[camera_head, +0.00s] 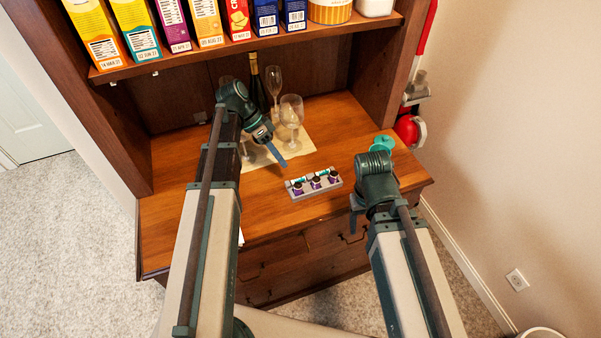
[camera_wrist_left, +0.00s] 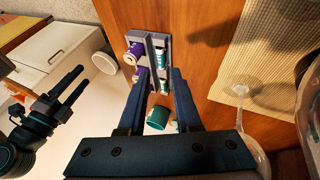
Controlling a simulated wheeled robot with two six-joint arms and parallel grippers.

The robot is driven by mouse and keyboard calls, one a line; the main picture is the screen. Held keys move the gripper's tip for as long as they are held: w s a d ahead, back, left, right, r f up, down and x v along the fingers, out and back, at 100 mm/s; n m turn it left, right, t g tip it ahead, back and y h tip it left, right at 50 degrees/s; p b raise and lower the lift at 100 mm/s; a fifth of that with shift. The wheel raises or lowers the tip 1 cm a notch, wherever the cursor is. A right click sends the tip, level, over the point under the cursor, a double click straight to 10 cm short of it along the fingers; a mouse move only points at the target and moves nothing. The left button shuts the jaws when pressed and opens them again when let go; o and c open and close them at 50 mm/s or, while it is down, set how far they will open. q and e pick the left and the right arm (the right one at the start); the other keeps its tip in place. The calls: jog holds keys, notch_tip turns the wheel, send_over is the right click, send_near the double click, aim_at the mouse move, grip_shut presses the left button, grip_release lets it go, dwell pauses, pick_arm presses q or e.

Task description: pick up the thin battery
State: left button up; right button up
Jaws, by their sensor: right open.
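A small grey tray (camera_head: 308,193) lies on the wooden counter, with thicker purple batteries (camera_head: 315,183) in its front row and slimmer teal-and-white ones behind. In the left wrist view, the tray holds the purple batteries (camera_wrist_left: 135,51) at left and the slim teal-and-white batteries (camera_wrist_left: 160,52) at right. My left gripper (camera_wrist_left: 155,75) is open, its fingers straddling the lower part of the tray in that view. A teal cylinder (camera_wrist_left: 158,119) shows between its fingers; I cannot tell whether it is in the tray. My right gripper (camera_wrist_left: 62,98) is open, away from the tray.
Wine glasses (camera_head: 291,112) and a dark bottle (camera_head: 254,85) stand behind my left gripper, by a beige placemat (camera_head: 298,146). A teal object (camera_head: 383,143) stands at the counter's right. A shelf of cereal boxes (camera_head: 136,27) overhangs the back.

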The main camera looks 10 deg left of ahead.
aim_at(298, 180)
pick_arm(q)
jog(key=shift+b+x, duration=2.95)
jog(key=shift+x, duration=0.4)
jog(key=shift+w+d+f+b, duration=0.1)
jog(key=shift+d+f+b, duration=0.2)
jog(key=shift+f, duration=0.1)
jog(key=shift+r, duration=0.1)
grip_shut()
